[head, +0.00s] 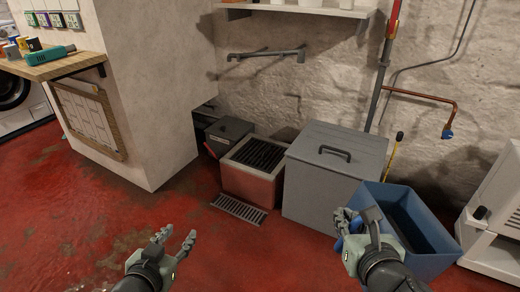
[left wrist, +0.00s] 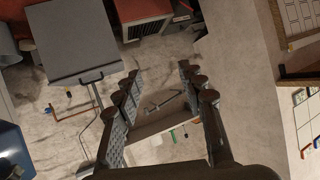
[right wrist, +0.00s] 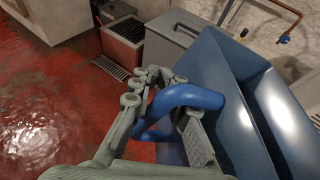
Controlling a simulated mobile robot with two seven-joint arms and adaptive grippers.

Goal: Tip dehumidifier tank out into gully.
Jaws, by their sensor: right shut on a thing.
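The blue dehumidifier tank (head: 419,230) is at the lower right of the head view, open side up. My right gripper (head: 357,226) is shut on its blue handle, which shows clearly in the right wrist view (right wrist: 190,97). I cannot tell how much water is inside. A low box with a red front and a dark slatted grille (head: 253,181) stands by the wall, with a metal floor grate (head: 239,208) in front of it, apparently the gully. My left gripper (head: 176,240) is open and empty, over the red floor; its spread fingers show in the left wrist view (left wrist: 160,95).
A grey lidded bin (head: 330,185) stands between the grille box and the tank. A white appliance (head: 492,220) is at the right edge. A wall pillar (head: 157,90) and wooden worktop (head: 60,62) are at the left. The floor left of the grate is clear.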

